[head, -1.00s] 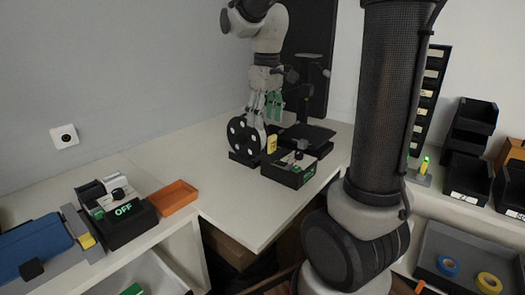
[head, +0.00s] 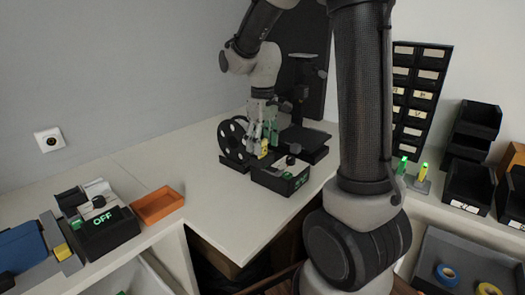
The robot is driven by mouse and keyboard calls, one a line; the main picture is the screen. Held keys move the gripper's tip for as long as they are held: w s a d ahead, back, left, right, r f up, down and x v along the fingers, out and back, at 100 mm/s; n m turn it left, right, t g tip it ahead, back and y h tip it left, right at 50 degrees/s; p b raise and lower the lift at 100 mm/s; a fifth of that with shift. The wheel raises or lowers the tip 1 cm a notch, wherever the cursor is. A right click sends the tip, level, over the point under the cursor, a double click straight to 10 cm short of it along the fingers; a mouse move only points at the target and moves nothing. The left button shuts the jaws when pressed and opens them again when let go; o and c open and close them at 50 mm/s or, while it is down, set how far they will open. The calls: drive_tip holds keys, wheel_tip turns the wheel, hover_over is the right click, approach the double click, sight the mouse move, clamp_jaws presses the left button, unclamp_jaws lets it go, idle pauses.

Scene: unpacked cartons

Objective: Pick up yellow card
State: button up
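The yellow card (head: 264,148) is a small upright yellow piece on the white worktop, between the black reel and the black box with a green display. My gripper (head: 262,141) points down at it, with its grey fingers and a green part at the card's upper end. The fingers overlap the card in this view. The gap between them is too small to judge, so I cannot tell whether they touch it or are closed on it. The card's lower part shows below the fingers.
A black reel (head: 233,136) stands close left of the gripper, and a black box (head: 280,176) sits in front. A dark stand (head: 303,140) is behind to the right. An orange tray (head: 157,206) lies left. The worktop's left part (head: 190,160) is clear.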

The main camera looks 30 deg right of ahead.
sight(263, 140)
drive_tip(key=c, duration=0.7)
drive_tip(key=shift+c, duration=0.2)
wheel_tip(263, 140, up, 10)
drive_tip(key=shift+r, duration=0.1)
